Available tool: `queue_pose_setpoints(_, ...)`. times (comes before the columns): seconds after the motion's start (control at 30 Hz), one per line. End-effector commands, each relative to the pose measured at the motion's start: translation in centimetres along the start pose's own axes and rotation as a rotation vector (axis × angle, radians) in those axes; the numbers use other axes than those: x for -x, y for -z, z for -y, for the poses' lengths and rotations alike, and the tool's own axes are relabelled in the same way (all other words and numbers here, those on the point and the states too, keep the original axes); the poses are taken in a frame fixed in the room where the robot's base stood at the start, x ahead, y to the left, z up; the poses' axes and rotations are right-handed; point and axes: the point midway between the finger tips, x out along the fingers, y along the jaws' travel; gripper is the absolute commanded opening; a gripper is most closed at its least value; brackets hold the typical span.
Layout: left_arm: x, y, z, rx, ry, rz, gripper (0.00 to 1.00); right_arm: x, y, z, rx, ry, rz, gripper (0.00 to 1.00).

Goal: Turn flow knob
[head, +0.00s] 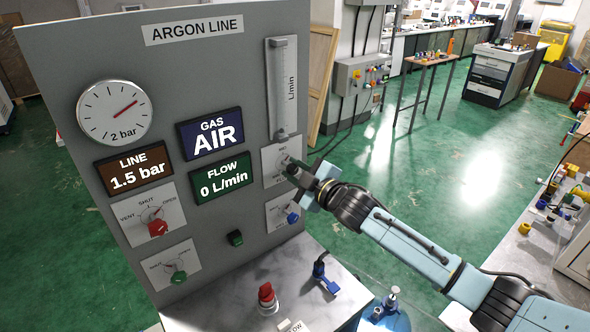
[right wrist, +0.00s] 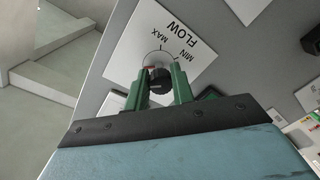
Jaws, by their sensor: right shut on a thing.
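The flow knob (right wrist: 160,80) is a small black knob on a white plate marked FLOW, MIN and MAX. In the right wrist view it sits between the two green fingertips of my right gripper (right wrist: 159,90), which is shut on it. In the head view the flow plate (head: 273,166) is on the grey ARGON LINE panel (head: 203,70), below the clear flow tube (head: 282,88). My right gripper (head: 294,172) reaches it from the right and hides the knob there. The FLOW display (head: 223,177) reads 0 L/min. My left gripper is not in view.
The panel also has a round gauge (head: 115,112), a red knob (head: 157,227), a green knob (head: 179,276) and a blue knob (head: 293,217). A red-handled valve (head: 266,297) and a blue fitting (head: 325,277) stand on the bench below. Open floor lies to the right.

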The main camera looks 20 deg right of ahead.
Motion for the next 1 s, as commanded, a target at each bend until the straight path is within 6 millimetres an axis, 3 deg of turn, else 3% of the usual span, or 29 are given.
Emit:
queue_pose_setpoints(0.43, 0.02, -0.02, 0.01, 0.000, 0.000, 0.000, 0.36, 0.02, -0.06, 0.20, 0.007, 0.003, 0.001, 0.01)
queue_pose_setpoints(0.47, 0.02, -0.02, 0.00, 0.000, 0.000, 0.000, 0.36, 0.02, -0.06, 0.21, 0.007, 0.003, 0.001, 0.28)
queue_pose_setpoints(0.6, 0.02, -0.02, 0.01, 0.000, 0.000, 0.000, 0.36, 0.02, -0.05, 0.15, 0.007, 0.002, 0.001, 0.45)
queue_pose_setpoints(1.0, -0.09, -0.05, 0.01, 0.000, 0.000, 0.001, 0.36, 0.72, -0.17, 0.12, 0.007, 0.001, 0.002, 0.45)
